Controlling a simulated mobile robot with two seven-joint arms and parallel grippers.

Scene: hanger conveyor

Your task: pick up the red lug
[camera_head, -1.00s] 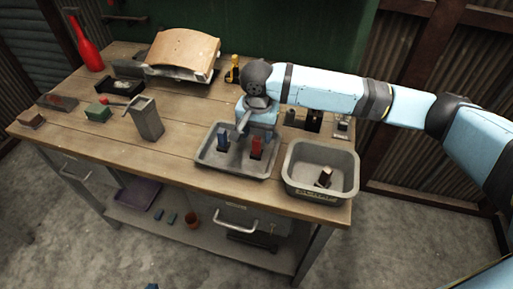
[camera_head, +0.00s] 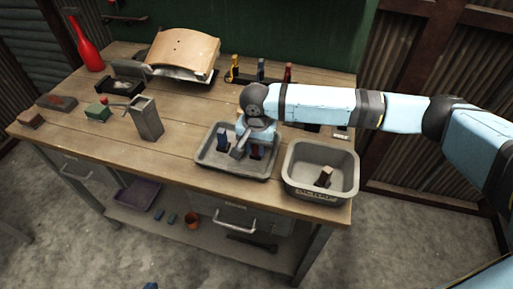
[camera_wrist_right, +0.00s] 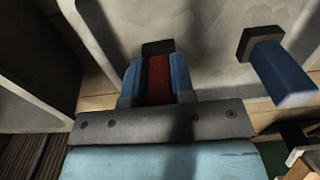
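In the right wrist view the red lug (camera_wrist_right: 158,80) stands between the two blue fingers of my right gripper (camera_wrist_right: 158,76). The fingers lie against both its sides with no visible gap. The lug's dark end (camera_wrist_right: 157,47) shows beyond the fingertips. In the head view my right gripper (camera_head: 244,142) is low over the grey tray (camera_head: 206,160) and hides most of the red lug. A blue lug (camera_head: 222,138) stands to its left in the same tray. It also shows in the wrist view (camera_wrist_right: 283,72). My left gripper is not in view.
A deeper grey bin (camera_head: 340,160) with a dark block (camera_head: 324,177) stands right of the tray. A grey upright holder (camera_head: 148,120) is to the left. A rack of coloured pieces (camera_head: 261,72) is behind. The bench between holder and tray is clear.

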